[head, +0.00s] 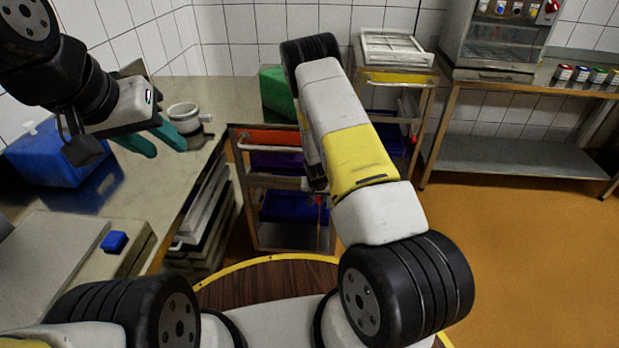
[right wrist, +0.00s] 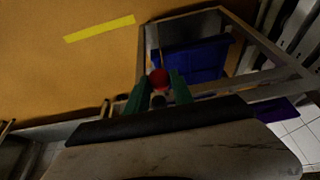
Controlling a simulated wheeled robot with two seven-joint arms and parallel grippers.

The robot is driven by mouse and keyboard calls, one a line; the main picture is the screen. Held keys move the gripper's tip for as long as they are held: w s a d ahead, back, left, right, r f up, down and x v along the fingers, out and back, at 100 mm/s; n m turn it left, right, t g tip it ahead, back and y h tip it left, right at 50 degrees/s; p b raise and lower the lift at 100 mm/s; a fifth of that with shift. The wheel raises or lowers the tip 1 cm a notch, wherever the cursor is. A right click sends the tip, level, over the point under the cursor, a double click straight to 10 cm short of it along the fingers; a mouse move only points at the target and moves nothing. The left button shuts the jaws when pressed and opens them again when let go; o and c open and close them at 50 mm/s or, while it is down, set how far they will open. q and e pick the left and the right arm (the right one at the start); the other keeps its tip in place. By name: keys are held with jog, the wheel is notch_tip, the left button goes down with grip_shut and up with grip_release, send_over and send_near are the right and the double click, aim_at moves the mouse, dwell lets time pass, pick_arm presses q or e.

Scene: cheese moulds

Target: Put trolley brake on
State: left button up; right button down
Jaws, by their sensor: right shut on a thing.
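The trolley (head: 270,183) stands in the middle of the head view, a metal frame holding coloured crates. Its brake shows as a small red knob (head: 320,199) on the near right side, partly beside my right forearm. In the right wrist view the red knob (right wrist: 159,77) sits between the green fingers of my right gripper (right wrist: 159,86), which is shut on it. My arm mostly hides that gripper in the head view. My left gripper (head: 152,139) is open and empty above the steel counter, its teal fingers apart.
The steel counter (head: 225,95) on the left bears a white cup (head: 184,117), a blue box (head: 45,155) and a small blue block (head: 114,242). Another rack (head: 400,77) stands behind the trolley. The orange floor (head: 510,250) at right is clear.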

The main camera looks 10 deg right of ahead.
jog(key=shift+a, duration=0.1)
dwell(0.8)
jog(key=shift+s+a+f+t, duration=0.1)
jog(key=shift+s+f+t, duration=0.35)
jog(key=shift+f+t, duration=0.25)
notch_tip(320, 180, down, 11)
jog(key=t+h, duration=0.1)
jog(key=t, duration=0.3)
jog(key=shift+s+h, duration=0.3)
jog(key=shift+s, duration=0.15)
jog(key=shift+f, duration=0.15)
jog(key=c, duration=1.3)
grip_release()
jog(key=shift+o, duration=1)
jog(key=shift+w, duration=0.2)
